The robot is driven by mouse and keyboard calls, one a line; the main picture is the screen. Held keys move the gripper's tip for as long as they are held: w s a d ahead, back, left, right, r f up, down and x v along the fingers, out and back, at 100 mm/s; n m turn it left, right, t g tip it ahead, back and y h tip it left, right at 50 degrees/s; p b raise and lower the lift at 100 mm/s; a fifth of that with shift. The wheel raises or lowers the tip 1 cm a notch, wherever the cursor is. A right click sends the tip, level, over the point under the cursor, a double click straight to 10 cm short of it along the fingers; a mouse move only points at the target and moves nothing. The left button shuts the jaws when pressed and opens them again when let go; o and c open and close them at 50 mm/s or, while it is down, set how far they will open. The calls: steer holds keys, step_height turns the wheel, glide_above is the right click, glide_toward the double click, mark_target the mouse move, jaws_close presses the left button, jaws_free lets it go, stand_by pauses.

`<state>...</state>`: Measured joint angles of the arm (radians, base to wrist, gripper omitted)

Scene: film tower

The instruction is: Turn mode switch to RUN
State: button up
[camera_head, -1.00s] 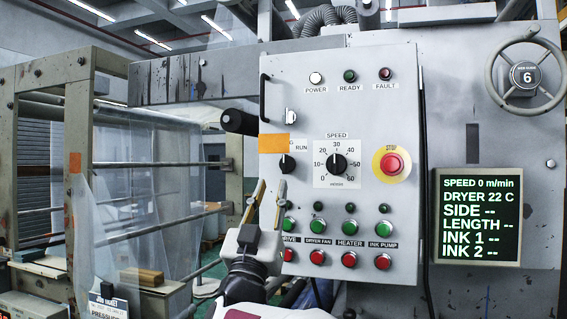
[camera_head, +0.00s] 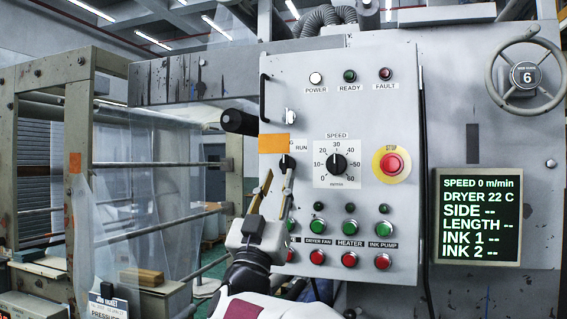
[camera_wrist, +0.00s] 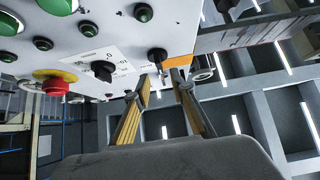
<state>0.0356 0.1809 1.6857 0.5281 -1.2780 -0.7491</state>
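The mode switch (camera_head: 287,161) is a small black knob on the grey panel, below an orange tag (camera_head: 273,143) and beside the RUN label (camera_head: 301,148). The tag covers most of another label, leaving a final "G" visible. I cannot tell clearly where the knob points. In the wrist view the mode switch (camera_wrist: 157,55) lies just beyond my fingertips. My gripper (camera_head: 278,178) is open and empty, its two fingers apart just below the knob. It also shows in the wrist view (camera_wrist: 160,78). Whether a fingertip touches the knob is unclear.
The speed dial (camera_head: 337,164) is right of the switch, with the red stop button (camera_head: 391,164) beyond it. Green and red buttons sit below, some hidden by my gripper. A black roller end (camera_head: 238,122) projects left of the panel.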

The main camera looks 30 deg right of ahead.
mark_target(284, 161)
steer(key=shift+x, duration=3)
